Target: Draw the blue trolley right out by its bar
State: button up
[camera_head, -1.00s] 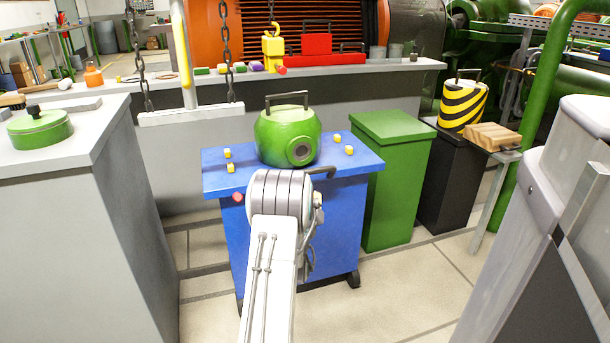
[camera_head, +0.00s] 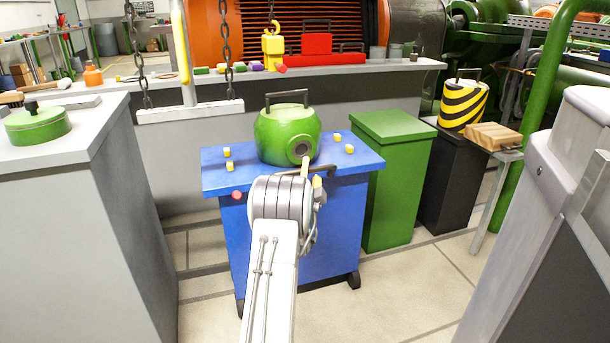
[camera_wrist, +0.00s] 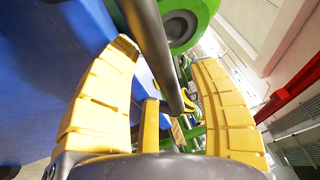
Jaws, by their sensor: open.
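The blue trolley (camera_head: 335,225) stands on the floor in the middle of the head view, carrying a round green pump-like body (camera_head: 275,135) with a dark handle. Its dark bar (camera_head: 325,169) runs along the near edge of its top, partly hidden by my wrist. My gripper (camera_head: 311,174) is at the bar with its yellow fingers pointing up. In the wrist view, my gripper (camera_wrist: 165,57) is open, with the bar (camera_wrist: 154,42) passing between the two fingers. I see no firm contact. The trolley's blue side (camera_wrist: 60,60) is at the left there.
A green cabinet (camera_head: 395,185) stands close right of the trolley. A grey cabinet (camera_head: 80,220) is at the left. A white beam (camera_head: 190,112) hangs on chains behind the trolley. A wood block (camera_head: 493,136) sits on a stand at the right. Floor at the front right is clear.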

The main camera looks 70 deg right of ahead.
jog(key=shift+d, duration=0.3)
grip_shut()
dwell(0.6)
